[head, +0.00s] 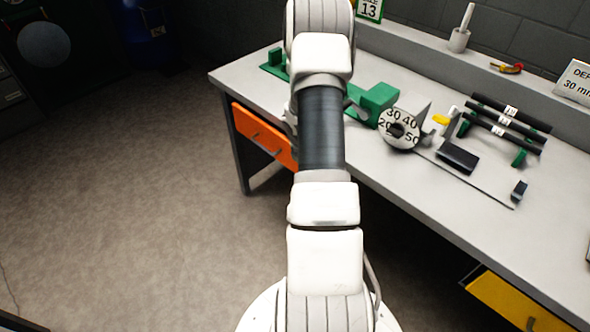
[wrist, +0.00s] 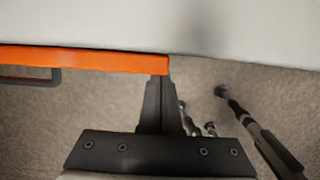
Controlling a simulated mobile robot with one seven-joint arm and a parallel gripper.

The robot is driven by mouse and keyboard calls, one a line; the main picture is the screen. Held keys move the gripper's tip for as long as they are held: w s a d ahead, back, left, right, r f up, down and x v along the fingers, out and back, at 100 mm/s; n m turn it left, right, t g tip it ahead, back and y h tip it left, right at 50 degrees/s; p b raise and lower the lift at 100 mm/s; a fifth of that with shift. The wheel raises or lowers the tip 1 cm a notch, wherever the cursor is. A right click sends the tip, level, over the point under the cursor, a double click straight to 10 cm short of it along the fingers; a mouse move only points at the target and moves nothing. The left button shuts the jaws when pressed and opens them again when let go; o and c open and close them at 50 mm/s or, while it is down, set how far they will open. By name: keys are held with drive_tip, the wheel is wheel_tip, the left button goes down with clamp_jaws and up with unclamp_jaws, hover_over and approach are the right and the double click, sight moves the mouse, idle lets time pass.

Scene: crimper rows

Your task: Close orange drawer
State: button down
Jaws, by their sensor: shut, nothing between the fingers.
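The orange drawer (head: 262,136) is under the left part of the workbench, with a dark bar handle on its front. My arm hides its right end in the head view. In the wrist view the orange drawer front (wrist: 85,59) is a strip along the bench edge, with its handle (wrist: 35,80) at the left. My gripper (wrist: 157,84) is shut and empty, its fingertips at the right end of the drawer front. I cannot tell whether they touch it. How far the drawer stands out is not clear. In the head view my gripper is hidden behind my arm.
The workbench (head: 400,190) holds green blocks (head: 376,103), a round numbered dial (head: 401,130) and black-handled tools (head: 505,125). A yellow drawer (head: 510,303) is at the lower right under the bench. The floor (head: 130,190) to the left is clear.

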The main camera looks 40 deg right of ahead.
drive_tip(key=shift+w+d+p, duration=0.1)
drive_tip(key=shift+d+p, duration=0.35)
drive_tip(key=shift+d, duration=1)
